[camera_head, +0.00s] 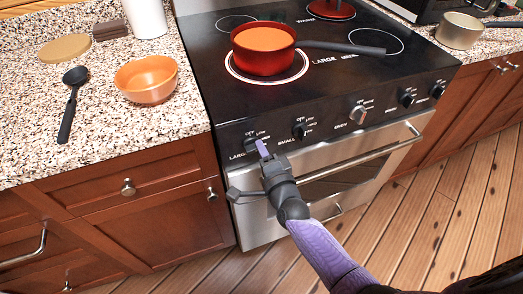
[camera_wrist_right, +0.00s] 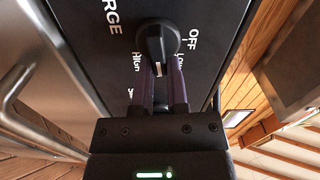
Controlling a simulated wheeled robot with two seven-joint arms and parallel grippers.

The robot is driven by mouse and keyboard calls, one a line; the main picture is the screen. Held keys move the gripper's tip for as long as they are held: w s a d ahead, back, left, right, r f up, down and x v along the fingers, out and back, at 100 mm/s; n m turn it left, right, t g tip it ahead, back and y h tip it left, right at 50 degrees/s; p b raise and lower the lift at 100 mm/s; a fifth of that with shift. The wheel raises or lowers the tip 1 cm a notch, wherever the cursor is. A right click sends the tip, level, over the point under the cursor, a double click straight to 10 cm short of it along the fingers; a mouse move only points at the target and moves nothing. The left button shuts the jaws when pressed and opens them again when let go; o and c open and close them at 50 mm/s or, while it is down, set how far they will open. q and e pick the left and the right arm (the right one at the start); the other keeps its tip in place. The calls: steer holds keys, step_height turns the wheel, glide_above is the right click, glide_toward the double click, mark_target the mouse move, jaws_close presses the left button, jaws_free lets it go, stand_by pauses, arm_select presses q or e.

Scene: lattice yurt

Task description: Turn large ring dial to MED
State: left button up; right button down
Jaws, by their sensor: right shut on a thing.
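The large ring dial (camera_wrist_right: 158,42) is a black knob on the stove's front panel, beside the word LARGE in the right wrist view. My right gripper (camera_wrist_right: 161,75) is shut on it, one purple finger on each side. The dial's white mark points down in that view, between HIGH on the left and LOW on the right. OFF is at the upper right. No MED label shows; the gripper covers that part. In the head view my right gripper (camera_head: 263,150) is at the panel's left end and mostly hides the dial. My left gripper is not in view.
A red pot (camera_head: 262,50) of orange liquid stands on the glowing large ring (camera_head: 235,76). Other knobs (camera_head: 300,130) sit to the right on the panel. The oven handle (camera_head: 360,155) runs below. An orange bowl (camera_head: 146,82) and black ladle (camera_head: 70,105) are on the left counter.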

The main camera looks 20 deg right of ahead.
steer(key=shift+f+m, duration=0.15)
steer(key=shift+m, duration=0.35)
stand_by(0.3)
steer(key=c, duration=0.7)
jaws_free()
steer(key=shift+o, duration=0.4)
steer(key=shift+s, duration=0.1)
